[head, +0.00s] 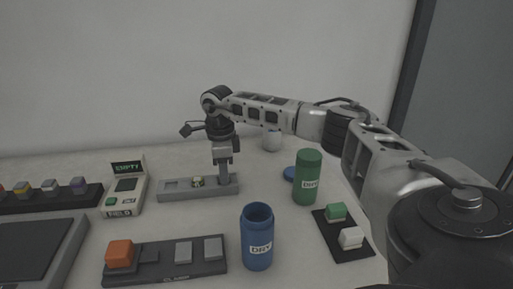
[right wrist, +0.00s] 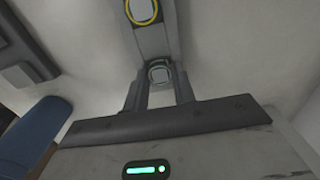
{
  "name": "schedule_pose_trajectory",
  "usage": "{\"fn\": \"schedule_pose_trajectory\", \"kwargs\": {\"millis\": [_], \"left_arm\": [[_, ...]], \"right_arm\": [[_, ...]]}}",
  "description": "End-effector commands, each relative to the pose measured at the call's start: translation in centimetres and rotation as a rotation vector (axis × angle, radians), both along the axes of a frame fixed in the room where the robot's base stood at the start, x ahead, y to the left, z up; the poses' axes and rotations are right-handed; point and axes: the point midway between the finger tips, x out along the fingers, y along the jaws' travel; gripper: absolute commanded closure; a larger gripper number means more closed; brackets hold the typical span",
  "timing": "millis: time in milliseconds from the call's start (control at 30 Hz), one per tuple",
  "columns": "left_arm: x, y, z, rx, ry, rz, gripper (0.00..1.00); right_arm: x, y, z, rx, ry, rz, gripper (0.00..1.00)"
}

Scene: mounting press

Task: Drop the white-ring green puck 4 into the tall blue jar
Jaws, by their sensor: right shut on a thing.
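The tall blue jar (head: 258,245) stands upright and open-topped at front centre, labelled DRY; its side also shows in the right wrist view (right wrist: 32,135). My right gripper (head: 223,180) points down at the right end of a grey slotted rack (head: 170,194). In the right wrist view, its fingers (right wrist: 160,88) are shut on a small pale-ringed puck (right wrist: 160,73), seemingly at the rack. Its green colour and number cannot be made out. A yellow-ringed puck (right wrist: 141,11) sits farther along the rack and shows small in the head view (head: 197,182). My left gripper is out of view.
A green jar (head: 308,178) and a blue lid (head: 289,174) lie right of the rack. A dark tray (head: 211,267) with an orange block is in front. A display box (head: 126,188) stands left. A black pad (head: 352,256) holds green and white blocks.

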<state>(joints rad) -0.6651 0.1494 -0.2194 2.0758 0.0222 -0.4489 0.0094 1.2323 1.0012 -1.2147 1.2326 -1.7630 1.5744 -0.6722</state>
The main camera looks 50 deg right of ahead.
Motion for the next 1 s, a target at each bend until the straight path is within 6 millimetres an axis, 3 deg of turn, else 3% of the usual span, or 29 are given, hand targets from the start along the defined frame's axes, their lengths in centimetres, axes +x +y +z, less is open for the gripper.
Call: {"fn": "schedule_pose_trajectory", "kwargs": {"millis": [267, 1000], "left_arm": [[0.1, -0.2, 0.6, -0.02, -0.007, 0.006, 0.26], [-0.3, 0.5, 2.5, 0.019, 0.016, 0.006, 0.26]], "right_arm": [[0.0, 0.0, 0.0, 0.0, 0.0, 0.0, 0.88], [0.0, 0.0, 4.9, 0.0, -0.001, 0.0, 0.88]]}}
